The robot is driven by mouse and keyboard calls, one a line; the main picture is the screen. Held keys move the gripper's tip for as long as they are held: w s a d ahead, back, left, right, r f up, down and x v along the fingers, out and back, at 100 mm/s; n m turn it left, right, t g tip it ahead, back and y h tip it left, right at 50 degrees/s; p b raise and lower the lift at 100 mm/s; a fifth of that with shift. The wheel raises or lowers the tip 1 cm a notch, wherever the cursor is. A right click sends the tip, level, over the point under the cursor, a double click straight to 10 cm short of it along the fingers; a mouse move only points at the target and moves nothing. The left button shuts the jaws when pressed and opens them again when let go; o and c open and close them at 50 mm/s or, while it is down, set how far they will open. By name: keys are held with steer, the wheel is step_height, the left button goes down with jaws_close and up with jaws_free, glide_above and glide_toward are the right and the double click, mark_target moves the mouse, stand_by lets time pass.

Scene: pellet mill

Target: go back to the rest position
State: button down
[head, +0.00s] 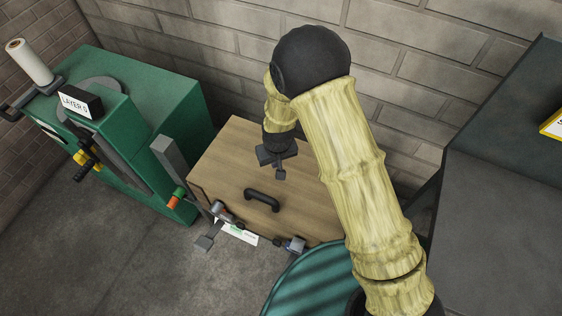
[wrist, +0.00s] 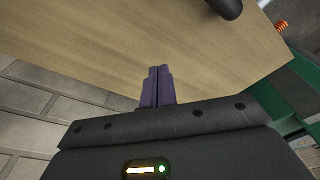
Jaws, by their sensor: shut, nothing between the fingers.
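My gripper (head: 279,175) hangs above the far part of a wooden lid (head: 228,158) in the head view, close to the wall. In the wrist view the two fingers of my gripper (wrist: 158,72) are together with nothing between them, and the wooden surface (wrist: 110,40) fills the background. A black handle (head: 262,200) is fixed on the wooden lid, apart from my gripper. The handle's end also shows at the top of the wrist view (wrist: 228,8). My arm reaches up from the lower right and bends down to the gripper.
A green machine (head: 165,95) with a "LAYERS" sign (head: 80,103) and a white roll (head: 30,62) stands left. Latches (head: 222,212) line the box's front edge. A teal round thing (head: 312,285) is below. A dark grey panel (head: 500,210) stands right. A block wall (head: 400,50) is behind.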

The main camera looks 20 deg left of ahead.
steer(key=shift+r, duration=0.1)
stand_by(0.5)
steer(key=w+d+r+m, duration=0.3)
steer(key=d+r+m, duration=0.1)
steer(key=d+r, duration=1.2)
steer(key=s+d+r+m, duration=0.2)
steer(key=s+d+r, duration=0.1)
steer(key=d, duration=0.6)
steer(key=s+d+r+m+t+h, duration=0.1)
steer(key=s+d+r+m, duration=0.1)
steer(key=s+d, duration=0.3)
steer(key=d, duration=0.3)
steer(key=shift+s+d+r, duration=0.25)
steer(key=shift+d+r, duration=0.1)
steer(key=shift+r, duration=0.05)
steer(key=shift+w, duration=0.1)
